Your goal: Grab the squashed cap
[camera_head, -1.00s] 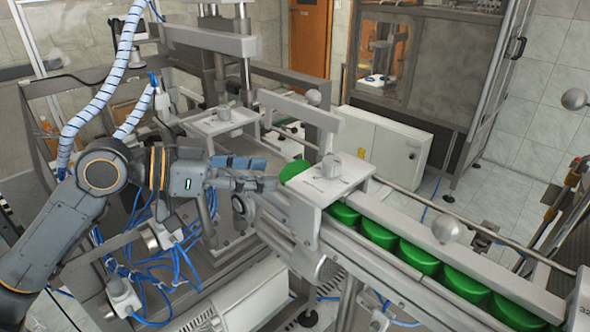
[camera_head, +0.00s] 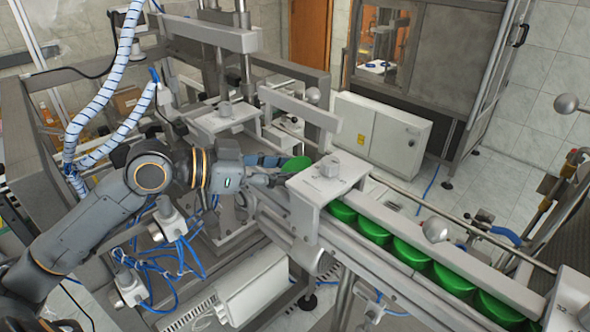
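More green caps (camera_head: 411,256) sit in a row in the conveyor channel to the right of the bracket. My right gripper is not in view.
The grey bracket (camera_head: 312,190) stands over the conveyor right beside the cap. A metal guide rail (camera_head: 455,264) runs along the row of caps. Machine frames and blue hoses (camera_head: 175,262) crowd the space below my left arm.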

